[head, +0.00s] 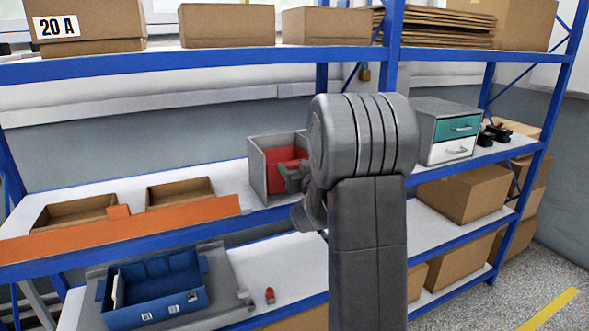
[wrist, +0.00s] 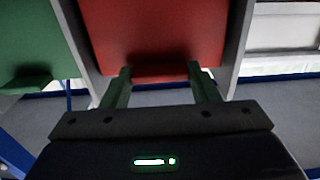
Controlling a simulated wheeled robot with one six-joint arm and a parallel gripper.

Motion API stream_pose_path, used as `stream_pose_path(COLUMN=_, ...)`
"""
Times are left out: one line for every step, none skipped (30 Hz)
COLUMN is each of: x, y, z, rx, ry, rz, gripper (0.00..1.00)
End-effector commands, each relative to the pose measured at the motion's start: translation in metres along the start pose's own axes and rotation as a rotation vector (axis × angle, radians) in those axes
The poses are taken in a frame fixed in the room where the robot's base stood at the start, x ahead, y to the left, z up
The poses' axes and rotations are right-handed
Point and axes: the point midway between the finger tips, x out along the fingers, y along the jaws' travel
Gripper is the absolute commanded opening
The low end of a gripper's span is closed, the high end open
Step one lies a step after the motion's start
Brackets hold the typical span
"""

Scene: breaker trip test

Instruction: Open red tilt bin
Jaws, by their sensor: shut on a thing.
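The red tilt bin (head: 284,158) sits in a grey housing (head: 257,172) on the middle shelf, partly hidden by my arm in the head view. Its red front (wrist: 152,30) fills the top middle of the wrist view, with a lip along its lower edge. My gripper (wrist: 160,74) has its two green fingers at either end of this lip and is shut on it. In the head view my gripper (head: 294,178) is at the bin's front, mostly hidden by my arm. I cannot tell how far the bin is tilted.
A green bin (wrist: 35,45) is left of the red one, beyond a grey divider. Right of my arm stands a drawer unit (head: 441,107) with teal and white drawers. An orange strip (head: 160,224) fronts open cardboard boxes at left. A blue bin (head: 155,290) is on the lower shelf.

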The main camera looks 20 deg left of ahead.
Motion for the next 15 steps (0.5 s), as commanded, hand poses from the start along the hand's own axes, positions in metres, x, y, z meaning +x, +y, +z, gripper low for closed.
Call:
stream_pose_path(x=-0.001, y=0.0, z=0.002, rx=0.0, ry=0.005, rz=0.0, gripper=0.13)
stream_pose_path(x=-0.001, y=0.0, z=0.002, rx=0.0, ry=0.008, rz=0.0, gripper=0.13)
stream_pose_path(x=-0.001, y=0.0, z=0.003, rx=0.0, ry=0.013, rz=0.0, gripper=0.13)
stream_pose_path(x=-0.002, y=0.0, z=0.004, rx=0.0, ry=0.018, rz=0.0, gripper=0.13)
stream_pose_path(x=-0.002, y=0.0, z=0.005, rx=0.0, ry=0.023, rz=0.0, gripper=0.13)
stream_pose_path(x=-0.003, y=0.0, z=0.006, rx=-0.001, ry=0.032, rz=0.0, gripper=0.13)
stream_pose_path(x=-0.004, y=0.0, z=0.007, rx=-0.001, ry=0.038, rz=0.0, gripper=0.13)
stream_pose_path(x=-0.004, y=0.0, z=0.008, rx=-0.001, ry=0.046, rz=0.0, gripper=0.13)
stream_pose_path(x=-0.005, y=0.0, z=0.009, rx=-0.001, ry=0.058, rz=0.0, gripper=0.13)
stream_pose_path(x=-0.006, y=0.0, z=0.01, rx=-0.001, ry=0.068, rz=0.0, gripper=0.13)
stream_pose_path(x=-0.007, y=0.0, z=0.011, rx=-0.001, ry=0.078, rz=0.0, gripper=0.13)
stream_pose_path(x=-0.009, y=0.0, z=0.012, rx=-0.001, ry=0.093, rz=-0.001, gripper=0.13)
stream_pose_path(x=-0.01, y=0.0, z=0.013, rx=-0.001, ry=0.104, rz=-0.001, gripper=0.13)
stream_pose_path(x=-0.011, y=0.0, z=0.014, rx=-0.001, ry=0.116, rz=-0.001, gripper=0.13)
stream_pose_path(x=-0.012, y=0.0, z=0.015, rx=-0.001, ry=0.132, rz=0.0, gripper=0.13)
